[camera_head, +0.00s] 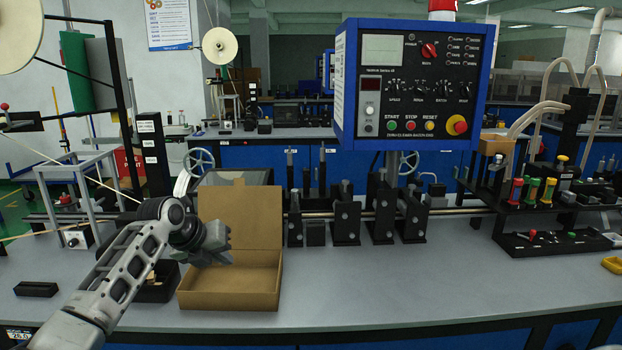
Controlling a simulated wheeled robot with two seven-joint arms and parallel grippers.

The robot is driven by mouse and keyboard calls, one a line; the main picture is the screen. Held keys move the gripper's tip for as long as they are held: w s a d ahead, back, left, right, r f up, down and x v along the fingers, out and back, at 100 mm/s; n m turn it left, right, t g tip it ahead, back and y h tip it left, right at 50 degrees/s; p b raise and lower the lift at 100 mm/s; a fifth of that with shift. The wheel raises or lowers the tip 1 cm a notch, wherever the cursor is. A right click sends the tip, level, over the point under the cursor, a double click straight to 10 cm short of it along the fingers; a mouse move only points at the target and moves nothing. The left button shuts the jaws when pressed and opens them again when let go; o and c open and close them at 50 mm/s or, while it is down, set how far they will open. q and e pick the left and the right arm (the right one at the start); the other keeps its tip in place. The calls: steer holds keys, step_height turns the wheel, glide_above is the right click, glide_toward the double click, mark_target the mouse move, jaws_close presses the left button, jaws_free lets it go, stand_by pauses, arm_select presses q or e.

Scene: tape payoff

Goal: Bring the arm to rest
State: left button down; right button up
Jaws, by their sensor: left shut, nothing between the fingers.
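My left arm comes in from the lower left, and its gripper (217,245) is at the left side of an open cardboard box (232,288). The gripper is shut and empty, with its fingers pointing right over the box's left edge. I cannot tell whether it touches the box. The box stands on the grey bench with its lid (240,218) raised at the back. The visible inside of the box looks empty. My right gripper is not in view.
A black bin (155,289) stands left of the box, partly hidden by my arm. A blue control panel (410,85) hangs over black machine fixtures (345,220) behind. A black tool tray (555,243) is at the right. The bench front right of the box is clear.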

arm_select(q)
steer(key=s+a+f+n, duration=0.2)
steer(key=s+a+f, duration=0.5)
steer(key=s+f, duration=0.1)
steer(key=w+a+r+n+t+y, duration=0.4)
steer(key=r+n, duration=0.3)
steer(key=n, duration=0.8)
steer(key=w+a+r+n+t+y, duration=0.2)
steer(key=w+a+r+n+t, duration=0.4)
steer(key=n, duration=0.9)
steer(key=s+d+f+g+h, duration=0.1)
steer(key=s+d+f, duration=0.4)
steer(key=s+f, duration=0.35)
steer(key=s+d+f+g+h, duration=0.1)
steer(key=s+d+f+h, duration=0.1)
steer(key=s+d+f, duration=0.65)
steer(key=s+d+f+g, duration=0.1)
steer(key=s+f, duration=0.3)
steer(key=s, duration=0.4)
steer(key=s+d+f+g+h, duration=0.1)
steer(key=s+d+f+g, duration=0.1)
steer(key=s, duration=0.5)
steer(key=s+d+f+g, duration=0.1)
steer(key=s+d+f, duration=0.2)
steer(key=s+f, duration=0.3)
steer(key=s, duration=0.2)
steer(key=shift+s+d+n+g+h, duration=0.3)
steer(key=shift+s+d, duration=0.05)
